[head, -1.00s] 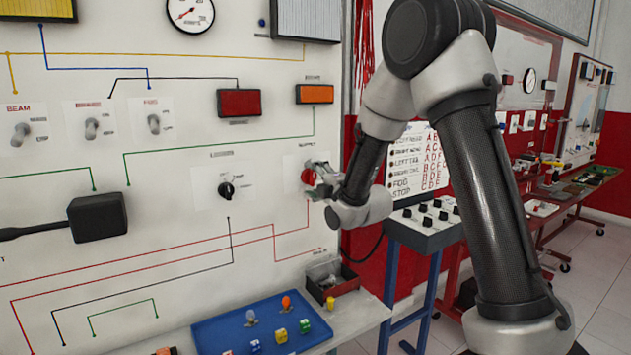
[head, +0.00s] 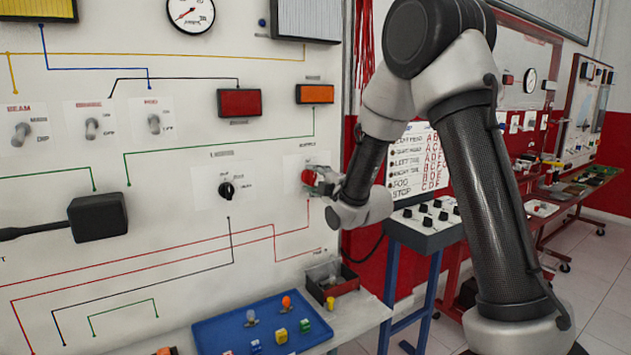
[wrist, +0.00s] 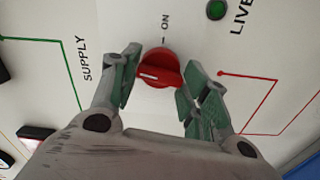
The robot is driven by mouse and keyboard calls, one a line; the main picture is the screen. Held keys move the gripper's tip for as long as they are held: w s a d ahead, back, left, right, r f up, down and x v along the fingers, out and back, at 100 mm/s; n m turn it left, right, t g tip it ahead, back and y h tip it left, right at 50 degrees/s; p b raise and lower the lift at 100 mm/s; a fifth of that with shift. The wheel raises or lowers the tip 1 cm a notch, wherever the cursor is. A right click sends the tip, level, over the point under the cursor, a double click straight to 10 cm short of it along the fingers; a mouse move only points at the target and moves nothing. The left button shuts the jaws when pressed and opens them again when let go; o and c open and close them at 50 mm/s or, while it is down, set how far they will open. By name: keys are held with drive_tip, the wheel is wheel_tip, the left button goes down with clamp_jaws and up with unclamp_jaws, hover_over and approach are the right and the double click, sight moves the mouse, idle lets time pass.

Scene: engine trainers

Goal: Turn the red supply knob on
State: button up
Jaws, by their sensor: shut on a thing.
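The red supply knob (head: 307,176) is on the white panel, right of the black rotary switch. In the wrist view the red knob (wrist: 159,70) sits between my fingertips, with a white mark on its grip bar. The mark points to the left side, away from the "ON" label (wrist: 165,27) above the knob. My gripper (head: 318,181) is at the panel, shut on the knob. In the wrist view my gripper (wrist: 160,78) has one green-padded finger on each side of it.
A green round lamp (wrist: 215,9) marked "LIVE" is near the knob. The black rotary switch (head: 227,190) is to its left. Below are a blue tray (head: 225,330) with small parts and a dark bin (head: 345,287). A switch box (head: 430,225) stands right of the panel.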

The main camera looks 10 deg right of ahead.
drive_tip(key=m, duration=0.4)
drive_tip(key=shift+m, duration=0.3)
drive_tip(key=m, duration=0.3)
drive_tip(key=shift+m, duration=0.3)
drive_tip(key=m, duration=0.4)
drive_tip(key=shift+f, duration=0.1)
drive_tip(key=shift+m, duration=1.8)
drive_tip(key=o, duration=1)
drive_tip(key=shift+s, duration=0.1)
